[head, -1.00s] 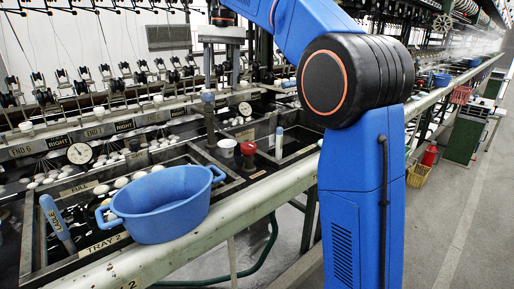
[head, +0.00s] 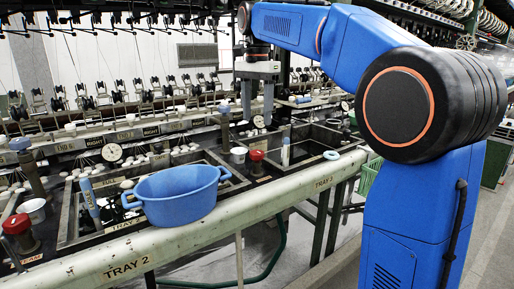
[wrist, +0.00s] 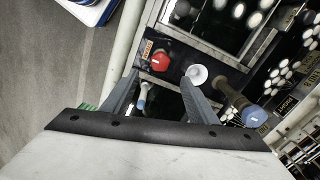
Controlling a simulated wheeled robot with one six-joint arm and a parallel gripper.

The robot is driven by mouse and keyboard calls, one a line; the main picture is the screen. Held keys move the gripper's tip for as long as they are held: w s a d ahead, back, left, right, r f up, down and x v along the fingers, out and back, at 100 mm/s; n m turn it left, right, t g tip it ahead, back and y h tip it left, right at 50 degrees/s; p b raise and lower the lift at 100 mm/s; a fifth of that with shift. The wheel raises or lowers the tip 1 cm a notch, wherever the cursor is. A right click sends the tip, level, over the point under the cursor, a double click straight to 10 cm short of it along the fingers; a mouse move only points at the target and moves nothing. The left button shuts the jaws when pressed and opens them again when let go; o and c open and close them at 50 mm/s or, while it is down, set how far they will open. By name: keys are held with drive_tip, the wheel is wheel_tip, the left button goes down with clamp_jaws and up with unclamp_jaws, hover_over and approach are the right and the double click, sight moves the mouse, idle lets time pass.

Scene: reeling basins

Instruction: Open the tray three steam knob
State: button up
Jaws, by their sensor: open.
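A red round knob (head: 256,157) sits on the dark deck between two basins, left of the rail label TRAY 3 (head: 323,183). In the wrist view the red knob (wrist: 160,61) lies just beyond my fingertips, roughly between them, with a small orange-and-white label beside it. My gripper (head: 257,120) points down, open and empty, above the knob in the head view; my gripper (wrist: 160,78) shows its two grey fingers apart in the wrist view. No contact with the knob shows. The knob's turn position cannot be told.
A white cup (head: 238,155) and a blue-capped post (wrist: 255,116) stand close to the knob. A blue tub (head: 180,196) rests over the tray two basin. Another red knob (head: 17,226) is at far left.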

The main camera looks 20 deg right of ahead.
sight(257, 152)
wheel_tip(257, 152, down, 11)
drive_tip(key=shift+f, duration=0.1)
idle(0.3)
drive_tip(key=c, duration=1.1)
